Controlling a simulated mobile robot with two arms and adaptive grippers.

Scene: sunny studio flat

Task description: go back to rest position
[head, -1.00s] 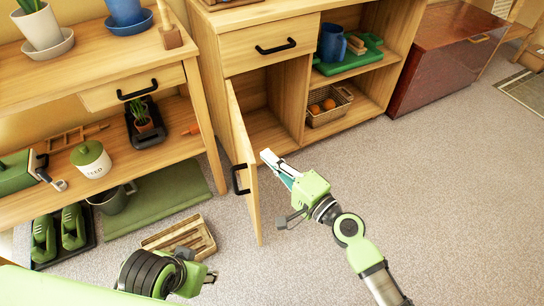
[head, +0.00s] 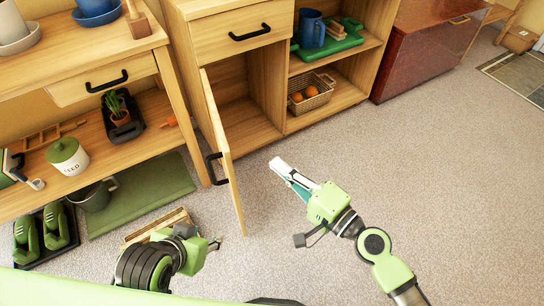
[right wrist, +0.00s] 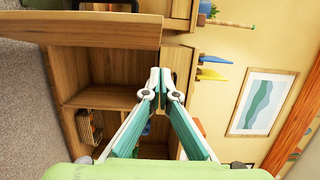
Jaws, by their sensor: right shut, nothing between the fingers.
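My right gripper (head: 280,167) is shut and empty, held over the carpet just right of the open cabinet door. In the right wrist view its fingertips (right wrist: 161,78) meet, with the cabinet behind them. The wooden cabinet door (head: 222,145) stands swung open toward the front, apart from the right gripper, and the compartment behind it (head: 248,115) looks empty. My left gripper (head: 215,243) is low at the left, in front of a wooden tray; its fingers are small and partly hidden, so its opening is unclear.
A wooden potting bench (head: 100,150) stands at the left, with a green mat (head: 140,195) and boots (head: 40,235) on the floor. A wicker basket with oranges (head: 312,95) and a blue mug (head: 311,28) are on the cabinet shelves.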

